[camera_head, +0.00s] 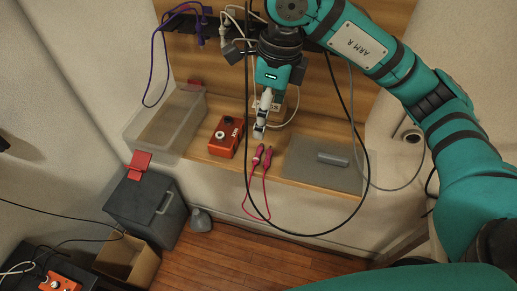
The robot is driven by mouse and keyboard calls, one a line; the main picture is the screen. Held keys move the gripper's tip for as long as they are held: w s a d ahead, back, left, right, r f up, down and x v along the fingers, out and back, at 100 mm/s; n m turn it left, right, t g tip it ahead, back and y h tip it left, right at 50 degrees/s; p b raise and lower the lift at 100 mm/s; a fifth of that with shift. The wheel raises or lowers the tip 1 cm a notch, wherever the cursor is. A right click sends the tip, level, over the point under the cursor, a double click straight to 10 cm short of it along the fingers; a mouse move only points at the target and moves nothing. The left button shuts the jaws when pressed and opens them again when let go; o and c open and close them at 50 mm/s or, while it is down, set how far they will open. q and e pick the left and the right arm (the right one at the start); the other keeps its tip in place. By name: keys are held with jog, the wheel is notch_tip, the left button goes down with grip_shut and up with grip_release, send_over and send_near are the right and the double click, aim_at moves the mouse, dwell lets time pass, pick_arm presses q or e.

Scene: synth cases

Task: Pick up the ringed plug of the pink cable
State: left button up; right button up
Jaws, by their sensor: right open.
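The pink cable (243,200) has two pink-red plugs with dark tips, which lie side by side at the front of the wooden shelf. The left plug (257,155) and the right plug (267,158) are close together, and the cable hangs in a loop over the shelf edge. Which plug bears a ring is too small to tell. My right gripper (260,133) points down just above the plugs in the picture, nearest the left one. It is open and holds nothing. My left gripper is not in view.
An orange box (226,137) stands left of the plugs, and a clear bin (150,150) beyond it. A grey mat (300,170) with a grey cylinder (333,159) lies right. Other cables hang from the back rail (182,24).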

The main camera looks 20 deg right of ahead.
aim_at(259, 151)
jog(key=f, duration=0.2)
jog(key=f+p, duration=0.1)
jog(key=f, duration=0.1)
jog(key=f+p, duration=0.1)
jog(key=f, duration=0.2)
jog(key=shift+w+a+f, duration=0.1)
jog(key=shift+w+a, duration=0.15)
jog(key=shift+w, duration=0.15)
jog(key=f+p, duration=0.1)
jog(key=f, duration=0.1)
jog(key=f+p, duration=0.1)
jog(key=f, duration=0.1)
jog(key=shift+w+a+f, duration=0.15)
jog(key=shift+a, duration=0.05)
jog(key=shift+f+p, duration=0.3)
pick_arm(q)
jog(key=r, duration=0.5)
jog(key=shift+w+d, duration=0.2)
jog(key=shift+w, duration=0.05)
pick_arm(e)
jog(key=shift+a+f, duration=0.1)
jog(key=shift+c, duration=0.4)
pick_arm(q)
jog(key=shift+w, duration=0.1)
pick_arm(e)
jog(key=c, duration=1.1)
